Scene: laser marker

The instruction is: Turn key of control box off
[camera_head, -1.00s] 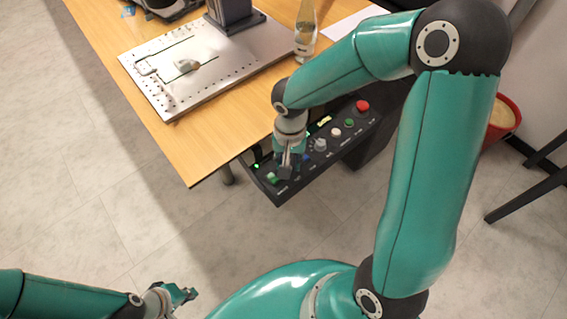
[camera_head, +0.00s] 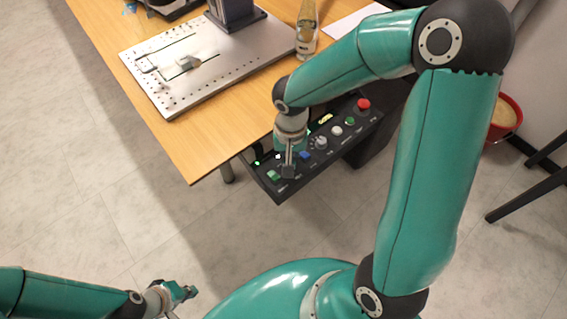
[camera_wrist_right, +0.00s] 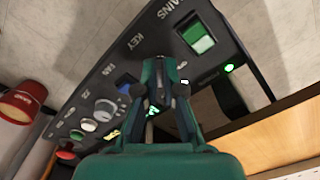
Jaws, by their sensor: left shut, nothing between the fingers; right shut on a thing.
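The black control box (camera_head: 312,170) hangs at the table's front edge and carries a row of buttons and knobs. My right gripper (camera_head: 288,173) reaches down onto its left part, between the green mains switch (camera_head: 273,176) and a blue button (camera_head: 304,155). In the right wrist view, the gripper's fingertips (camera_wrist_right: 160,92) are closed close to the "KEY" label on the panel. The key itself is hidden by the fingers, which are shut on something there. My left gripper (camera_head: 187,293) is shut and empty above the floor, well away from the box.
The wooden table (camera_head: 215,150) holds a metal plate (camera_head: 175,100) and a glass bottle (camera_head: 306,35). A red emergency button (camera_head: 363,104) is at the box's far right end. A red bin (camera_head: 503,118) stands at the right. A green light (camera_wrist_right: 229,67) shows beside the mains switch.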

